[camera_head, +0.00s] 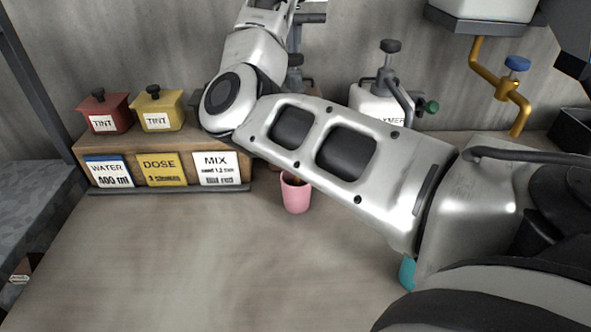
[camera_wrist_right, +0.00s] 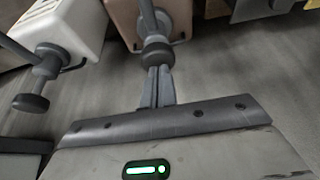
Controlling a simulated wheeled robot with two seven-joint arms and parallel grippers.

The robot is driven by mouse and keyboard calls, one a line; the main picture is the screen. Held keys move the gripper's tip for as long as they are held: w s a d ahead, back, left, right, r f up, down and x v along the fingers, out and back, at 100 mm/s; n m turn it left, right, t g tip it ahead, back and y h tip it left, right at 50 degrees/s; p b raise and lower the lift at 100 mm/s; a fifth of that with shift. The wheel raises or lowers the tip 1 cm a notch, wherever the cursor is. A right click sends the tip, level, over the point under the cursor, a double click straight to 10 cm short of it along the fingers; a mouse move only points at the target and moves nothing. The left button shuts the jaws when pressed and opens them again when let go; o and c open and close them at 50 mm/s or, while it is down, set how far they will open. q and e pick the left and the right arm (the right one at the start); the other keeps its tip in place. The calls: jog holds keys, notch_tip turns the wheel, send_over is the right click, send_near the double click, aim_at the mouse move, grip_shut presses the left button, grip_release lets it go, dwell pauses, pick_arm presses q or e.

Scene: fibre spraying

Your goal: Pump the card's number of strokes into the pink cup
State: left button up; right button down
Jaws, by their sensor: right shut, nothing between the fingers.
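The pink cup (camera_head: 295,195) stands upright on the table, its upper right edge close to my right arm's link in the head view. The yellow DOSE card (camera_head: 162,171) is on the front of the wooden stand; its small line seems to read 3 strokes, but is blurred. My right gripper (camera_wrist_right: 157,88) is shut and empty, its fingertips at a dark pump knob (camera_wrist_right: 157,53) on a brownish container (camera_wrist_right: 124,22). I cannot tell whether they touch. In the head view this pump is mostly hidden behind my arm. My left gripper is not in view.
A white pump container (camera_head: 366,104) stands right of the brownish one. WATER (camera_head: 109,172) and MIX (camera_head: 217,168) cards flank the DOSE card; red (camera_head: 105,108) and yellow (camera_head: 157,104) tint pots stand above. A teal cup (camera_head: 406,273) is partly hidden. A brass tap (camera_head: 487,74) hangs right. The front-left table is clear.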

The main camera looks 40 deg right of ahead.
dwell(0.3)
jog(key=shift+r+p, duration=0.85)
jog(key=shift+r, duration=1.25)
jog(key=shift+r, duration=3)
